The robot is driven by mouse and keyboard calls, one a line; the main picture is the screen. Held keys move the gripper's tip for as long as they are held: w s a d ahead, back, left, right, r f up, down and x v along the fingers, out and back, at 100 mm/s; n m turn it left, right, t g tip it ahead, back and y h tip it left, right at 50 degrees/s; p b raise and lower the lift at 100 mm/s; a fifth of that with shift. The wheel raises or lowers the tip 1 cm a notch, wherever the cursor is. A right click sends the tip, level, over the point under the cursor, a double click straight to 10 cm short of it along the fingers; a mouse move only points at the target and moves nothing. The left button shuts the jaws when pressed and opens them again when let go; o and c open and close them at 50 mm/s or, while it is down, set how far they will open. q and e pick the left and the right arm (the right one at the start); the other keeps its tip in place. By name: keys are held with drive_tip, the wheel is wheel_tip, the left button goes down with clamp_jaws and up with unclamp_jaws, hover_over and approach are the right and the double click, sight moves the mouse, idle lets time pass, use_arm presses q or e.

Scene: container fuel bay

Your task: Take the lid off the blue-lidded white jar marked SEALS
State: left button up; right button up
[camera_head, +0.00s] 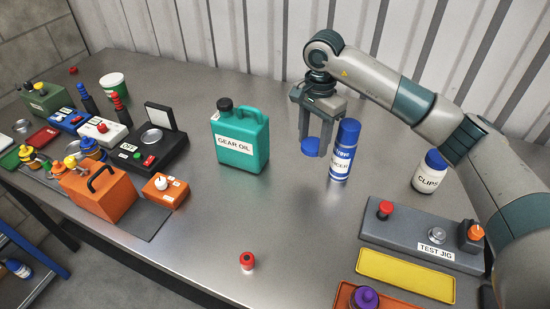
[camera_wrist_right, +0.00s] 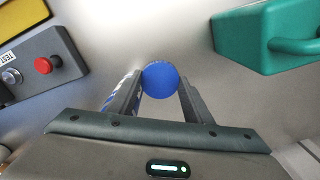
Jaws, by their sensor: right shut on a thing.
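My right gripper (camera_head: 312,148) is shut on a round blue lid (camera_head: 310,146), above the middle of the bench. In the right wrist view the lid (camera_wrist_right: 160,80) shows as a blue disc between the fingertips of the gripper (camera_wrist_right: 161,84). No white jar body shows under the lid in the head view. I see no jar marked SEALS. A white jar marked CLIPS (camera_head: 429,176) with a blue lid stands at the right, beside my right arm. My left gripper is not in view.
A blue and white spray can (camera_head: 345,152) stands close to the right of the gripper. A teal GEAR OIL canister (camera_head: 240,145) stands left of it. The TEST JIG (camera_head: 415,235) and yellow tray (camera_head: 405,275) are front right. The bench (camera_head: 270,215) is mostly clear in the middle.

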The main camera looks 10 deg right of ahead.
drive_tip(key=shift+s+r, duration=0.15)
drive_tip(key=p, duration=0.3)
hover_over(309, 175)
wheel_tip(309, 175, down, 5)
drive_tip(key=shift+f, duration=0.7)
drive_tip(key=shift+f, duration=0.5)
wheel_tip(309, 175, down, 2)
drive_tip(key=shift+p, duration=0.65)
drive_tip(key=shift+f, duration=0.35)
